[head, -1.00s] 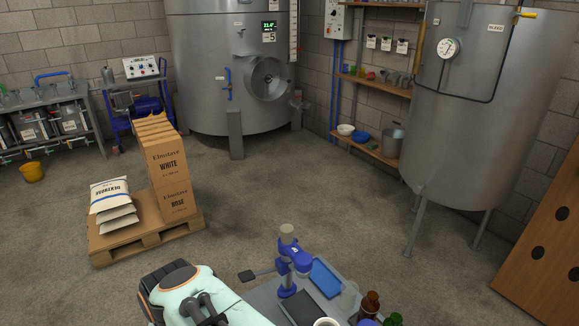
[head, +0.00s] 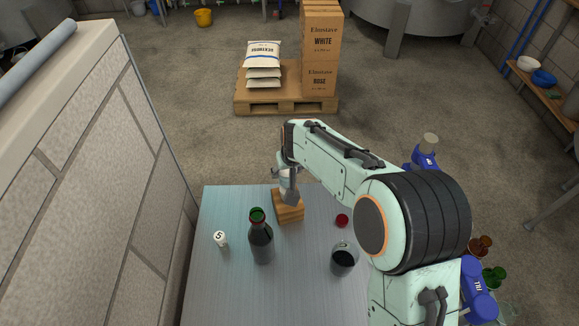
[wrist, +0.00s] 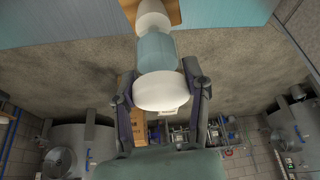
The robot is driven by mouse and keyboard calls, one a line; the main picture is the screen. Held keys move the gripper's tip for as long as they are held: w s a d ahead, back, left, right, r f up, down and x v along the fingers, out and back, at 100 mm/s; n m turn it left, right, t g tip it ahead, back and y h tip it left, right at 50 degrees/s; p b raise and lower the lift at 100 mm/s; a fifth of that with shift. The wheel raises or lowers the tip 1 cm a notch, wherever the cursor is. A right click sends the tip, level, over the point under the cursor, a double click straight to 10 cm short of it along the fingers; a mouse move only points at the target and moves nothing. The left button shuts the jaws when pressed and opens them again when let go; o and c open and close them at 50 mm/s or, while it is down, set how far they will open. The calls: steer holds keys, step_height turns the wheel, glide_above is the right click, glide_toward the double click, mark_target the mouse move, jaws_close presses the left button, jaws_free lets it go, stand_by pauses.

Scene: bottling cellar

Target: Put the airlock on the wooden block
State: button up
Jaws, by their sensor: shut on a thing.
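My gripper (wrist: 158,98) is shut on the airlock (wrist: 156,52), which has a white rounded end, a pale blue middle and a wide white end between the fingers. In the head view the gripper (head: 289,187) is over the wooden block (head: 290,214) on the metal table, and largely hides the airlock. In the wrist view part of the wooden block (wrist: 175,12) shows beyond the airlock's far end. I cannot tell whether the airlock touches the block.
A dark bottle (head: 261,242) stands just left of and nearer than the block. A white cap marked 5 (head: 220,239) is further left. A glass of dark liquid (head: 343,258) and a red cap (head: 342,220) are to the right. The table (head: 225,290) is clear at front left.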

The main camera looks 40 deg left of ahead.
steer(key=shift+f, duration=0.2)
steer(key=o, duration=1.2)
steer(key=v, duration=1.2)
steer(key=d+r+m+h, duration=0.3)
steer(key=d+m, duration=0.1)
steer(key=d, duration=1.5)
steer(key=s+d+f+m+g, duration=0.1)
steer(key=s+d+m, duration=0.1)
steer(key=s+d, duration=0.3)
steer(key=s+d+f+m, duration=0.1)
steer(key=s+d+m, duration=0.1)
steer(key=s+d, duration=0.2)
steer(key=s+d+f+m+g, duration=0.1)
steer(key=s+d+m, duration=0.1)
steer(key=s+d, duration=0.3)
steer(key=shift+s+d+f+g, duration=0.1)
steer(key=shift+s+d, duration=0.05)
steer(key=shift+d, duration=0.5)
steer(key=shift+s+d+f+g, duration=0.1)
steer(key=shift+d, duration=0.55)
steer(key=shift+s+d+f+g, duration=0.1)
steer(key=shift+s+d, duration=0.05)
steer(key=shift+d, duration=0.45)
